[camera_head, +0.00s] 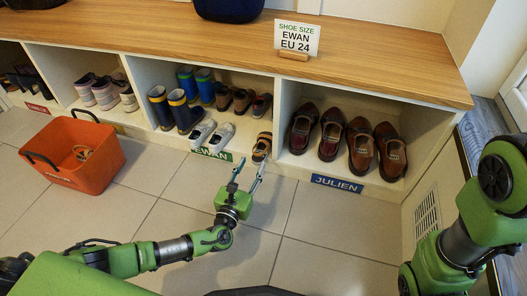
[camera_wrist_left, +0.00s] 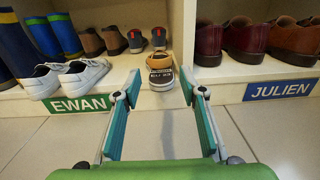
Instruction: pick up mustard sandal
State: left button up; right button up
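A mustard sandal with a dark, lettered part (camera_head: 262,147) lies at the front right edge of the EWAN cubby, near the divider. It also shows in the left wrist view (camera_wrist_left: 160,68), centred ahead of the gripper. My left gripper (camera_head: 252,168) is open and empty in front of the sandal. In the left wrist view, its fingertips (camera_wrist_left: 159,80) stand wide on either side of the sandal's near end, and I cannot tell if they touch it. My right arm shows at the right, but its gripper is out of view.
White sneakers (camera_head: 212,134), blue boots (camera_head: 174,110) and small brown shoes (camera_head: 233,99) share that cubby. The JULIEN cubby to the right holds brown shoes (camera_head: 361,145). An orange basket (camera_head: 92,180) with a tan item inside stands on the floor at left. The middle floor is clear.

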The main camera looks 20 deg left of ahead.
aim_at(258, 158)
pick_arm(q)
jog(key=w+b, duration=0.1)
jog(key=w, duration=0.1)
jog(key=w+b, duration=0.3)
jog(key=w, duration=0.1)
jog(key=shift+w+d+f, duration=0.15)
jog(key=shift+d+f, duration=0.05)
jog(key=shift+f, duration=0.15)
jog(key=shift+w+r+b, duration=0.15)
jog(key=shift+w+b, duration=0.2)
jog(key=shift+w, duration=0.15)
jog(key=c, duration=0.9)
